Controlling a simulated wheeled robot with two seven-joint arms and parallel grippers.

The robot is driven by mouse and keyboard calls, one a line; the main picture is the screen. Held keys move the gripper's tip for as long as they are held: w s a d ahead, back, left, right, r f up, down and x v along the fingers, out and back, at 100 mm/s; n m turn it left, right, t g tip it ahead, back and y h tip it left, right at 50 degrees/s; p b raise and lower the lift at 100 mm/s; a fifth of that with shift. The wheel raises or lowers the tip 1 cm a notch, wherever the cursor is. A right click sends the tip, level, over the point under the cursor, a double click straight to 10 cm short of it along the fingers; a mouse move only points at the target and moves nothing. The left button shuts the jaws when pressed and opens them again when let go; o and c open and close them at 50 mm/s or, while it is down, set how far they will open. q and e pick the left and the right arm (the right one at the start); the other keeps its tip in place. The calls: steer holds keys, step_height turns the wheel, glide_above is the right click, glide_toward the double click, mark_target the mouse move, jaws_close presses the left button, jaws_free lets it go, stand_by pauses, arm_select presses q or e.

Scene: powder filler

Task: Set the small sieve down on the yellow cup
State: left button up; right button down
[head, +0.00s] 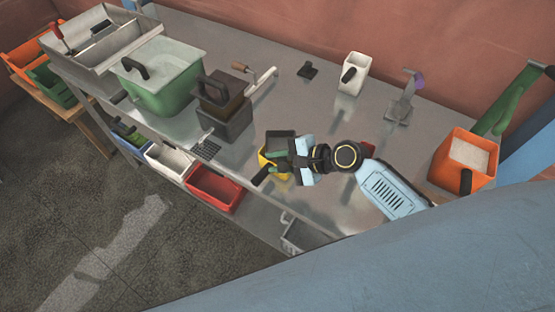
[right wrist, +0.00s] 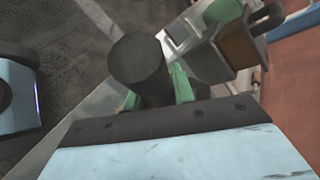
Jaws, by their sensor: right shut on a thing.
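My right gripper (head: 283,152) is over the middle of the table, its green fingers shut on a dark, round-sided thing that I take to be the small sieve (head: 280,139). The sieve also shows in the right wrist view (right wrist: 138,62) between the green fingers (right wrist: 158,92). The yellow cup (head: 264,161) is directly below and partly behind the gripper, with a dark handle sticking out toward the front. Most of the cup is hidden; I cannot tell whether the sieve touches its rim. My left gripper is not in view.
A dark brown box (head: 224,105) and a green lidded bin (head: 162,82) stand to the left. A white cup (head: 352,73) and a grey stand (head: 400,105) are at the back. An orange container (head: 466,158) with white contents stands at right. Coloured bins (head: 213,187) sit below.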

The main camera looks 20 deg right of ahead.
stand_by(0.3)
steer(key=c, duration=1.1)
jaws_free()
steer(key=shift+f, duration=0.1)
steer(key=v, duration=1.3)
steer(key=shift+d+b, duration=0.15)
steer(key=shift+b, duration=0.25)
steer(key=shift+s, duration=0.15)
